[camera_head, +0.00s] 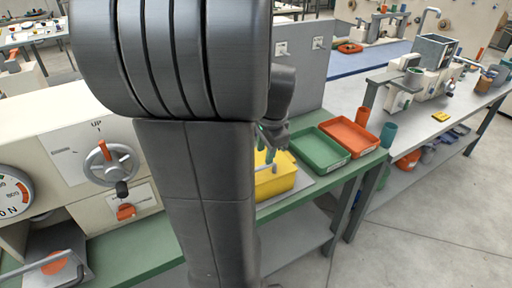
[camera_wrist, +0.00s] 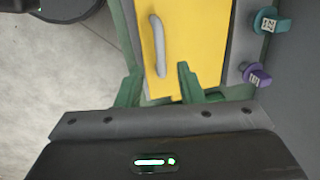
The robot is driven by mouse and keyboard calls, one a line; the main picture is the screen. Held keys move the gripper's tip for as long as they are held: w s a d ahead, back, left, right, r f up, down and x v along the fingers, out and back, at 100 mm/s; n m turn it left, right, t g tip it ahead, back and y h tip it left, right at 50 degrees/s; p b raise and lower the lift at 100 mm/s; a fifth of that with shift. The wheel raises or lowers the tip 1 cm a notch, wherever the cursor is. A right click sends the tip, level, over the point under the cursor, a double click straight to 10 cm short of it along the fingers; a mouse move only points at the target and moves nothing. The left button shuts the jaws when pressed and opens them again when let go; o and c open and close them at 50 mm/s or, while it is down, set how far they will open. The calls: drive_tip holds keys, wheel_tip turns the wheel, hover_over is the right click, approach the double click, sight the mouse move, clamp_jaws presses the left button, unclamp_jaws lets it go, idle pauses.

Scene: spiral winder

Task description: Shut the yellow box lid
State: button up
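The yellow box (camera_head: 278,183) stands on the green bench, partly hidden behind my arm in the head view. In the wrist view its yellow lid (camera_wrist: 203,40) fills the upper middle, with a curved grey handle (camera_wrist: 158,45) on it. My gripper (camera_wrist: 160,78) has its two green fingers spread apart over the near end of the yellow surface, close to the handle's lower end. Nothing is visibly clamped between them. I cannot tell whether a finger touches the lid. In the head view my gripper (camera_head: 272,143) is just above the box, mostly hidden, and the lid's angle is unclear.
A green tray (camera_head: 321,151) and an orange tray (camera_head: 349,136) lie right of the box, with an orange cup (camera_head: 363,116) and a green cup (camera_head: 388,134) nearby. A teal tag (camera_wrist: 268,21) and a purple tag (camera_wrist: 256,75) sit beside the lid. A grey panel rises behind.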

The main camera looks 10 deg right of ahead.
drive_tip(key=shift+w+a+f, duration=0.1)
drive_tip(key=shift+w+f, duration=0.1)
drive_tip(key=shift+f, duration=0.7)
drive_tip(key=shift+w+a+f, duration=0.1)
drive_tip(key=shift+w+f, duration=0.05)
drive_tip(key=shift+f, duration=0.7)
drive_tip(key=shift+w+f, duration=0.2)
drive_tip(key=shift+f, duration=0.7)
drive_tip(key=c, duration=0.5)
